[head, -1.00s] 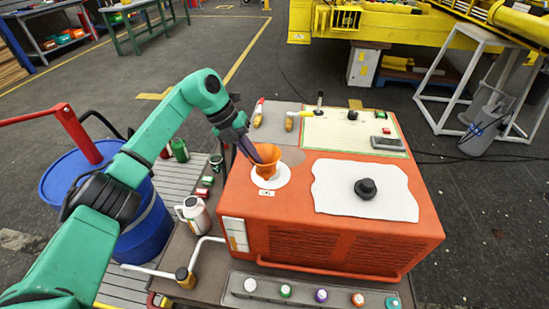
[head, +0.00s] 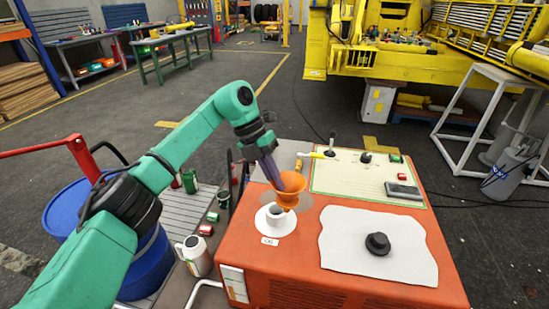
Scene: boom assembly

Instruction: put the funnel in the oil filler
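The orange funnel (head: 289,190) is upright above the orange machine's top. My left gripper (head: 275,178) comes down from the upper left, its dark fingers shut on the funnel's left rim. The oil filler (head: 275,213) is a short pale neck with a dark opening on a white round plate, with a small label in front. In the picture the funnel is just above and right of the filler neck, and the neck's opening shows uncovered. The funnel's spout end is hard to make out, so its exact height cannot be told. My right gripper is not in view.
A black cap (head: 378,243) lies on a white cloth (head: 340,262) at right on the machine. A cream panel (head: 350,178) with small items is behind. A white jug (head: 194,256), cans and a blue barrel (head: 75,215) are at left.

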